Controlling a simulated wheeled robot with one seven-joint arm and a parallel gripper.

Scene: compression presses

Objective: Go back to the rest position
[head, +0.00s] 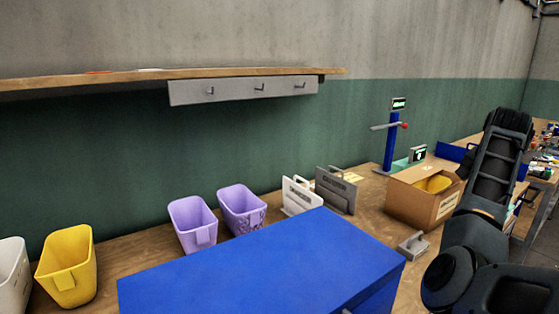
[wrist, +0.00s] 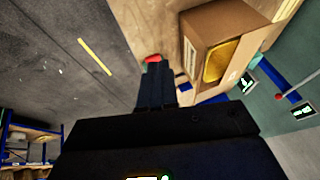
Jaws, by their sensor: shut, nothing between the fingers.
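My gripper (wrist: 154,82) shows in the wrist view as dark fingers close together, with nothing seen between them. A small red thing (wrist: 152,58) shows just past the fingertips; I cannot tell whether it is part of something on the table. In the head view my arm rises along the right side, bent, and my gripper cannot be made out there. A cardboard box (head: 408,203) with a yellow object (head: 434,184) inside stands left of my arm. The same box (wrist: 193,50) is right of the fingers in the wrist view, apart from them.
A large blue box (head: 265,262) fills the front of the wooden table. Purple bins (head: 194,226), a yellow bin (head: 68,268), grey holders (head: 336,188) and a blue press (head: 390,145) stand around it. A shelf (head: 170,74) hangs above. Grey floor (wrist: 65,55) lies left in the wrist view.

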